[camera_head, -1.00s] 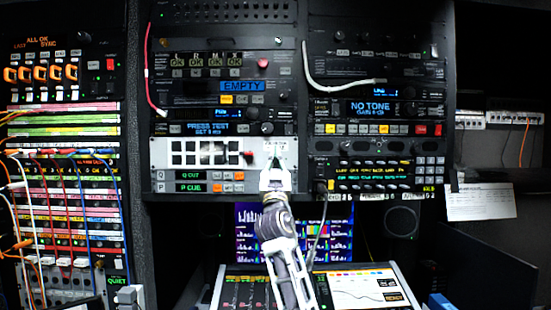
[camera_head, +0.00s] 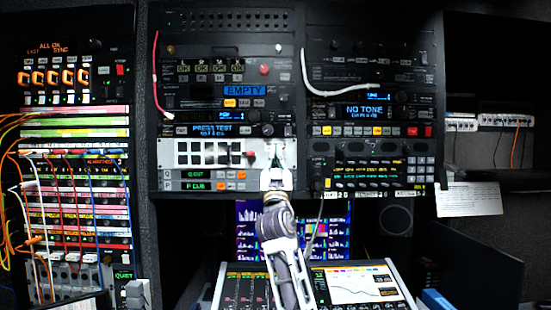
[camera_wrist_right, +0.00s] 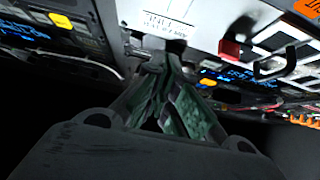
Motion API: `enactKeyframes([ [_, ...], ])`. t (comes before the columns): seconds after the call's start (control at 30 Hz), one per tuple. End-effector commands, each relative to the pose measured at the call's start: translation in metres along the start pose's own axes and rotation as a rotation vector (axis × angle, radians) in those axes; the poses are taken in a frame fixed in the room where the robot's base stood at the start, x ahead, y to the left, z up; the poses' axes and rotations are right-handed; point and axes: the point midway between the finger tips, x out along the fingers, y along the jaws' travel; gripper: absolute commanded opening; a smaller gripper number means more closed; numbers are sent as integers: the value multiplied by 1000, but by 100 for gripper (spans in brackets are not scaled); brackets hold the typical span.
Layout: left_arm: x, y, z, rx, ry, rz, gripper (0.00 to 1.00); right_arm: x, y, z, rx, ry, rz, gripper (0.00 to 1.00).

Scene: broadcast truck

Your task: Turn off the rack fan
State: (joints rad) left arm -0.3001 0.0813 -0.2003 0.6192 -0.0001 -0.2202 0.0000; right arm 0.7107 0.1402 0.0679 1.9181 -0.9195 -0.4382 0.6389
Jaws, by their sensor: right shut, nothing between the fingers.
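The rack fan appears to be the white panel (camera_head: 168,155) with dark square grille openings, in the middle rack. A small red switch (camera_head: 250,155) sits at the panel's right part. It shows as a red block (camera_wrist_right: 230,48) at the upper right in the right wrist view. My right gripper (camera_head: 280,152) is shut and empty, in front of the panel's right end, just right of the switch. Its fingertips (camera_wrist_right: 153,62) are close below the white panel in the wrist view; I cannot tell whether they touch it. The switch's position is too small to read. My left gripper is not visible.
Thin rack units with buttons (camera_head: 205,186) lie right below the panel. A keypad unit (camera_head: 375,172) is to the right. A red cable (camera_head: 156,75) and a white cable (camera_head: 310,75) hang nearby. A mixing console (camera_head: 240,290) stands below. Patch cables (camera_head: 20,190) crowd the left.

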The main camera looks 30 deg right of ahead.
Motion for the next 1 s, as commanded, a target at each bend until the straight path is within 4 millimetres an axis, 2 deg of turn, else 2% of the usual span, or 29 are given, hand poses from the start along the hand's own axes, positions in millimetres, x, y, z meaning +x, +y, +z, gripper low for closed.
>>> enactKeyframes([
  [0.37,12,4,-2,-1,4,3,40,-28,0,0,1,-1,0,0],
  [0.8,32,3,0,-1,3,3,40,-80,1,-5,-1,-2,0,0],
  [1.0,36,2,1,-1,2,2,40,-91,1,-7,0,-2,0,0],
])
